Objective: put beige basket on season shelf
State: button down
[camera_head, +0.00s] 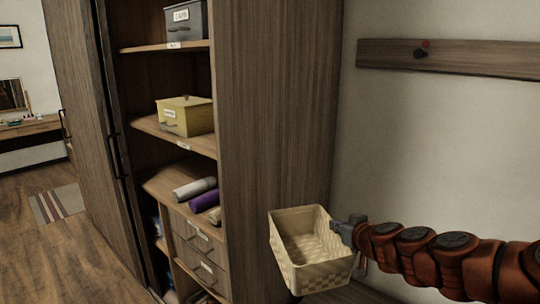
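The beige basket (291,270) is a woven, open-topped box at the lower middle, slightly tilted, and looks empty. My gripper (349,232) reaches in from the right and is shut on the basket's right rim. The basket hangs in front of the right side panel of an open cabinet. The cabinet has several shelves with small labels. The upper shelf (150,47) bears a grey box, and the middle shelf (150,126) bears a yellow box. The shelf labels are too small to read, so I cannot tell which is the season shelf.
Rolled grey and purple cloths (200,195) lie on a lower shelf above drawers (200,250). A sliding door (80,110) stands at the opening's left. A wooden rail with a peg (450,58) is on the right wall. Open floor (75,260) lies at the left.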

aim_at(331, 257)
jog(key=f+m+h, duration=0.1)
jog(key=f, duration=0.3)
jog(key=w+f+m+h, duration=0.1)
jog(key=f, duration=0.3)
jog(key=w+f+m+h, duration=0.1)
jog(key=f, duration=0.3)
jog(key=shift+w+d+f+h, duration=0.1)
jog(key=shift+w+f+h, duration=0.05)
jog(key=shift+w+h, duration=0.15)
jog(key=shift+f+t, duration=0.3)
jog(key=shift+f, duration=0.2)
jog(key=shift+a, duration=0.2)
